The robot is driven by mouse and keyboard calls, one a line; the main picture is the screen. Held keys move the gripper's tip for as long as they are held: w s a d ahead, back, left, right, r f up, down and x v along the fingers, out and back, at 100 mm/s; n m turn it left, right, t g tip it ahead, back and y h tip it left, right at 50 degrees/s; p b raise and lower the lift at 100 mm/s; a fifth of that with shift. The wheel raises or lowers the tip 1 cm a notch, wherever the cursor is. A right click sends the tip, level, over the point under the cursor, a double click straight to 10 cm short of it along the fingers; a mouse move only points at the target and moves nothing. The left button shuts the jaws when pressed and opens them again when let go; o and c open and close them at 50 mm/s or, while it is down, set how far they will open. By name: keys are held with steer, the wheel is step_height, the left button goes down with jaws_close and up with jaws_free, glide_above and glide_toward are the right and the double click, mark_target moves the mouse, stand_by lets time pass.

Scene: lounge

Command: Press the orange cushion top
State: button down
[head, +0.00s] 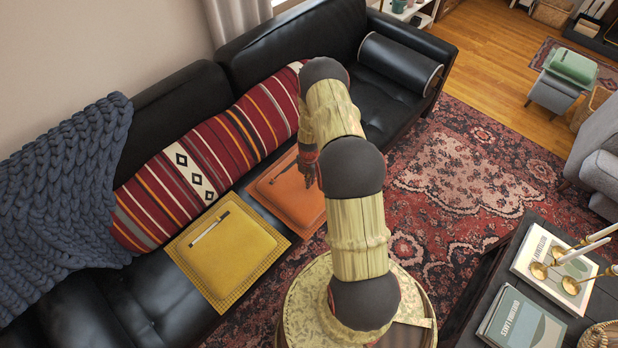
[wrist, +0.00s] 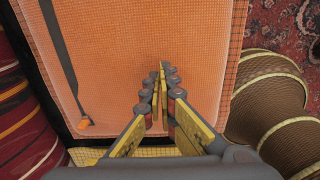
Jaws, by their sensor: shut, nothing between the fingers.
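The orange cushion (head: 292,196) lies flat on the black sofa seat, partly hidden behind my arm in the head view. It fills much of the wrist view (wrist: 140,45), with a dark strap or stick with an orange tip (wrist: 63,60) lying along its left side. My gripper (wrist: 161,72) is shut and empty, its fingertips pointing at the cushion's top. In the head view my gripper (head: 309,172) hangs over the cushion and is partly hidden by the arm. I cannot tell whether the fingertips touch the surface.
A yellow cushion (head: 235,262) with a pen-like stick lies beside it on the sofa. A striped bolster (head: 190,165) runs along the backrest, with a blue knitted throw (head: 62,190) at left. A dark table (head: 500,275) with books and candle holders stands at lower right.

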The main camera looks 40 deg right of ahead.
mark_target(302, 184)
steer(key=shift+f, duration=0.85)
steer(key=shift+f+b, duration=1)
steer(key=shift+f, duration=0.4)
